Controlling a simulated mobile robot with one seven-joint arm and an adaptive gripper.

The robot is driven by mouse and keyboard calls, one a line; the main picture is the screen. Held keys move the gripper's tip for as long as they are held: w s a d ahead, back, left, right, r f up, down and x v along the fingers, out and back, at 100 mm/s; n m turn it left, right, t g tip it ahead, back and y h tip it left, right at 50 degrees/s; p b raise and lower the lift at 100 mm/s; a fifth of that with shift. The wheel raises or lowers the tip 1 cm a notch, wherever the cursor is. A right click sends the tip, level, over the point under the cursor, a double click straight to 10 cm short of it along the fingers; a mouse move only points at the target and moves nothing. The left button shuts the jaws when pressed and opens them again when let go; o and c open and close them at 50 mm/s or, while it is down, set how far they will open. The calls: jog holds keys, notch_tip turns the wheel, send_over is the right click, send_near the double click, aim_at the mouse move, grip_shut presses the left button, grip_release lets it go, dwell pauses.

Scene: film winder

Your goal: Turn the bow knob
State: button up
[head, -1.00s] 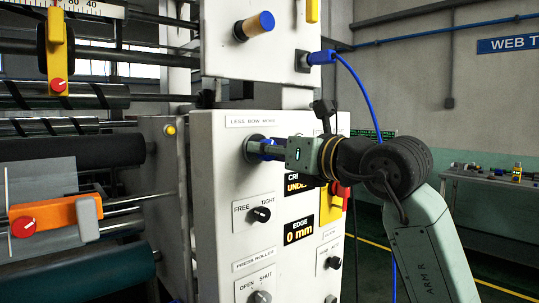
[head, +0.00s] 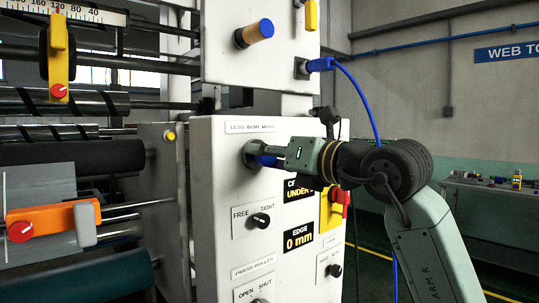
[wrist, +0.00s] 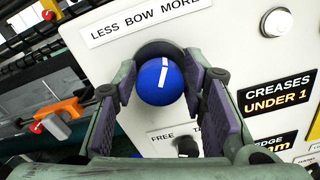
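The bow knob (wrist: 160,88) is round and blue with a white mark on its face. It sits on a dark round base below the "LESS BOW MORE" label on the white panel. In the wrist view the mark points nearly straight up, while the label slopes up to the right. My gripper (wrist: 162,92) has one purple-padded finger on each side of the knob, closely flanking it, and appears shut on it. In the head view my gripper (head: 266,152) reaches the panel from the right. A finger hides the upper part of the knob (head: 267,161), whose blue shows below.
A FREE/TIGHT knob (head: 261,220) sits just below. The displays (wrist: 276,96) read "CREASES UNDER 1" and "EDGE 0 mm". A blue cable (head: 371,108) hangs behind my arm. Rollers and an orange block (head: 42,219) lie to the left.

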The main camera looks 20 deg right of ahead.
jog(key=o, duration=0.3)
jog(key=shift+s, duration=0.1)
jog(key=v, duration=1.2)
